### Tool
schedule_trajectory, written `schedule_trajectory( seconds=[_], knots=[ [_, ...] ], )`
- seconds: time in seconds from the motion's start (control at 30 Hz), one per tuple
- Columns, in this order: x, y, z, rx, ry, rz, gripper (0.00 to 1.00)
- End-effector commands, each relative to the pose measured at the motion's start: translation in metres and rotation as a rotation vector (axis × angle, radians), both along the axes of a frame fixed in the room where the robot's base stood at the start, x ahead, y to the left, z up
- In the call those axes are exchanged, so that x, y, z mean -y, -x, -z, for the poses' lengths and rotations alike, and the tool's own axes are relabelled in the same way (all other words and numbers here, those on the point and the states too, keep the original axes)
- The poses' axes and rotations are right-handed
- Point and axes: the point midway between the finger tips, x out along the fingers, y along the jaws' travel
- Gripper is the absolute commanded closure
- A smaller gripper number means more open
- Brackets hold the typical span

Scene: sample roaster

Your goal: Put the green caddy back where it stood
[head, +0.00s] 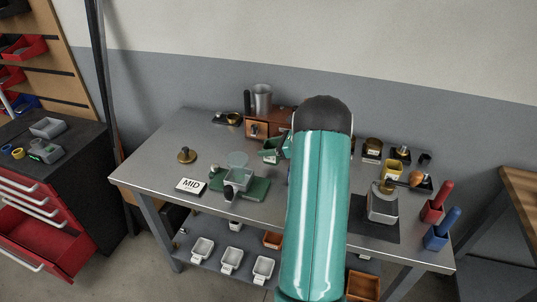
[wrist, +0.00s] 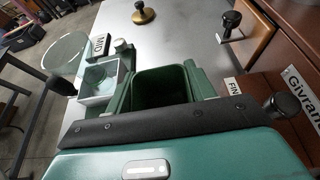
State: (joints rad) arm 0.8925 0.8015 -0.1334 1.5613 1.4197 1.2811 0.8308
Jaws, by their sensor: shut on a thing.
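The green caddy (head: 269,150) is an open-topped, box-like holder. In the wrist view the caddy (wrist: 160,84) sits directly ahead of my gripper's dark front edge, its mouth open and its inside looking empty. My gripper (head: 286,148) is shut on it, mostly hidden behind my teal arm in the head view. The caddy is near the back of the grey bench (head: 150,160), in front of the brown drawer unit (head: 257,129). I cannot tell whether its bottom touches the bench. The red caddy (head: 432,211) and blue caddy (head: 436,238) stand at the bench's right end, each with a handle sticking up.
A green-based device with a clear hopper (head: 237,160) and a MID card (head: 191,185) stand left of my arm. A brass tamper (head: 186,155) is farther left. A grey box-shaped device (head: 382,205) stands right. The left bench top is mostly clear. My arm hides the bench middle.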

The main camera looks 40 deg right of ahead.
Motion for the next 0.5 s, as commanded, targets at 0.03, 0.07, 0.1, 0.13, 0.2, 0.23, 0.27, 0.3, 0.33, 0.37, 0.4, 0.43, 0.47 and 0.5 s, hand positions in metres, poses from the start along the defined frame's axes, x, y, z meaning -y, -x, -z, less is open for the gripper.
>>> schedule_trajectory(
  seconds=[0.03, 0.07, 0.1, 0.13, 0.2, 0.23, 0.27, 0.3, 0.33, 0.37, 0.4, 0.43, 0.47, 0.5],
  knots=[
    [0.002, -0.002, 0.004, 0.000, -0.001, 0.000, 0.73],
    [0.003, -0.004, 0.007, -0.001, -0.001, -0.001, 0.73],
    [0.003, -0.003, 0.014, -0.002, -0.004, 0.001, 0.73],
    [0.002, -0.003, 0.019, -0.002, -0.004, 0.001, 0.73],
    [0.002, -0.003, 0.029, -0.002, -0.002, 0.000, 0.73],
    [0.002, -0.003, 0.032, -0.002, -0.002, 0.000, 0.73],
    [0.002, -0.003, 0.034, -0.002, -0.002, 0.000, 0.73],
    [0.002, -0.003, 0.035, 0.000, -0.001, 0.000, 0.73],
    [0.002, -0.003, 0.035, 0.000, 0.000, 0.000, 0.73],
    [0.002, -0.003, 0.035, 0.000, 0.000, 0.000, 0.73],
    [0.002, -0.003, 0.035, 0.000, 0.000, 0.000, 0.73],
    [0.002, -0.003, 0.035, 0.000, 0.000, 0.000, 0.73],
    [0.002, -0.003, 0.035, 0.000, 0.000, 0.000, 0.73],
    [0.002, -0.003, 0.035, 0.000, 0.000, 0.000, 0.73]
  ],
)
